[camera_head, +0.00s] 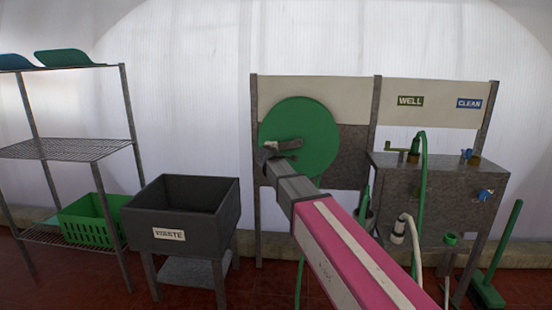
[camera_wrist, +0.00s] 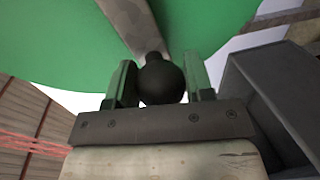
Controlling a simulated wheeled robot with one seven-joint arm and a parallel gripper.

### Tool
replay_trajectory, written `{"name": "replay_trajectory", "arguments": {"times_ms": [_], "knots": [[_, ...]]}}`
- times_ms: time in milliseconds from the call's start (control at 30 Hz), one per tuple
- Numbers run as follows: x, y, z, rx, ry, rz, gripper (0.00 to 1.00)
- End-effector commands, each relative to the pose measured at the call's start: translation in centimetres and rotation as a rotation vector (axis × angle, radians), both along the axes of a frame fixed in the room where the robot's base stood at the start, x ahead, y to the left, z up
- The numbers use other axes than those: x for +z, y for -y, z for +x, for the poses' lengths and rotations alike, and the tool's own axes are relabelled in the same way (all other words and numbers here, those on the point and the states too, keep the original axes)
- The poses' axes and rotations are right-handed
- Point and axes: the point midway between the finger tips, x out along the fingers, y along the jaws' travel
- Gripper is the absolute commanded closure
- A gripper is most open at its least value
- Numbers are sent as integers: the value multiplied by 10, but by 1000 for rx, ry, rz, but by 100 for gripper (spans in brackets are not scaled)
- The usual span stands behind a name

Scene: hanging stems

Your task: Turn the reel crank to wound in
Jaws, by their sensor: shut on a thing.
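The green reel (camera_head: 316,122) is a large disc mounted on a grey and cream panel. Its crank arm (camera_wrist: 128,22) runs across the disc's face in the wrist view and ends in a round black knob (camera_wrist: 162,80). My gripper (camera_wrist: 162,84) is shut on the knob, with one finger on each side of it. In the head view my gripper (camera_head: 283,148) is in front of the disc's lower left part, and it hides the knob and part of the crank.
A wire shelf (camera_head: 66,150) with a green basket (camera_head: 92,218) is further left. A grey cabinet (camera_head: 440,200) with taps and hoses stands right. A green broom (camera_head: 497,258) leans at far right.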

Motion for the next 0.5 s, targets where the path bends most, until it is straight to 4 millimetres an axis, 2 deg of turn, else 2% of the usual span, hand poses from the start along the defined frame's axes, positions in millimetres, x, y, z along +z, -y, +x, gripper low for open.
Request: {"name": "replay_trajectory", "arguments": {"times_ms": [500], "knots": [[54,2,-1,1,18,492,95]]}}
